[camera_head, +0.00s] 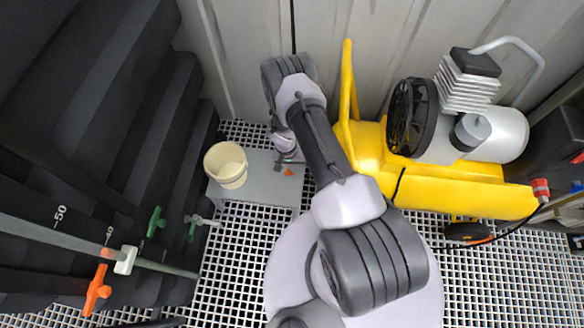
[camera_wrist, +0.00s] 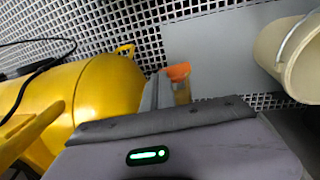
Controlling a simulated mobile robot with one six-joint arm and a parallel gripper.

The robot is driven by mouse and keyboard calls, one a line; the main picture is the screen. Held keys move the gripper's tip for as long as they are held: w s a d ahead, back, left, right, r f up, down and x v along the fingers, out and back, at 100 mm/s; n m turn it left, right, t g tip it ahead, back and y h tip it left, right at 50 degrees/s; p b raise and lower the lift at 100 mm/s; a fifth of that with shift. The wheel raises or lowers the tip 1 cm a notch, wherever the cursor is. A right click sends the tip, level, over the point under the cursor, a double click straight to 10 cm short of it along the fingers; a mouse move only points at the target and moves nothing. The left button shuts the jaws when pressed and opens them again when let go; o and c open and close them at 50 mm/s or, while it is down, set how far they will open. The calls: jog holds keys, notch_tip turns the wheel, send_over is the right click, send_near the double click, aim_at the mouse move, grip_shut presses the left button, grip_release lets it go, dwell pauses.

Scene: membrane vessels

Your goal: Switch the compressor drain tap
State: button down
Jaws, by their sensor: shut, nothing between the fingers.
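The compressor is a yellow tank (camera_head: 372,150) with a motor and black fan wheel on top, to the right of my arm. The tank's rounded yellow end also shows in the wrist view (camera_wrist: 110,92). A small orange tap handle (camera_head: 289,171) shows low beside the tank's left end, over a grey plate. It also shows in the wrist view (camera_wrist: 179,72), just beyond the fingertips. My gripper (camera_wrist: 158,92) is shut and empty, pointing at the orange handle. Whether it touches the handle I cannot tell. The tap's body is mostly hidden behind my fingers.
A cream bucket (camera_head: 226,165) stands on the grey plate (camera_head: 262,188), left of my gripper. Dark vessels with a green handle (camera_head: 154,221) and an orange handle (camera_head: 97,290) line the left side. A yellow push bar (camera_head: 347,85) rises beside my arm. White grating covers the floor.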

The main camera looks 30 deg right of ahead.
jog(key=shift+s+d+f+t+y+b, duration=0.45)
jog(key=shift+s+d+f+b, duration=0.3)
jog(key=shift+b, duration=0.3)
jog(key=shift+s+d+f, duration=0.1)
jog(key=shift+s+f, duration=0.05)
jog(key=shift+s, duration=0.05)
dwell(0.3)
